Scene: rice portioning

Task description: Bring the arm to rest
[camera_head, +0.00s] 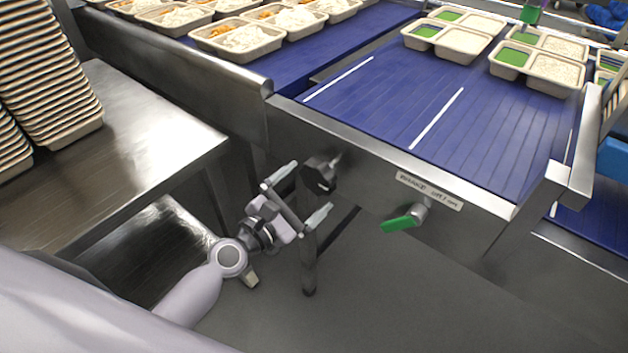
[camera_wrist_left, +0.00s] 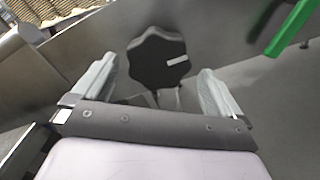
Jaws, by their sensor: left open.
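My left gripper (camera_head: 303,192) is open and empty in the head view, in front of the conveyor's steel side panel. Its two fingers stand wide apart. A black star-shaped knob (camera_head: 319,176) on the panel is just beyond the fingers. In the left wrist view the knob (camera_wrist_left: 158,58) shows between and beyond the open fingers of my left gripper (camera_wrist_left: 152,88), with a pale mark on its face. I cannot tell whether a finger touches it. My right gripper is not in view.
A green-handled lever (camera_head: 402,222) sits on the panel to the right, below a label plate (camera_head: 429,191). A steel table (camera_head: 130,150) with stacked trays (camera_head: 50,75) is at the left. Food trays (camera_head: 238,40) stand on the blue conveyor (camera_head: 420,105). The floor below is clear.

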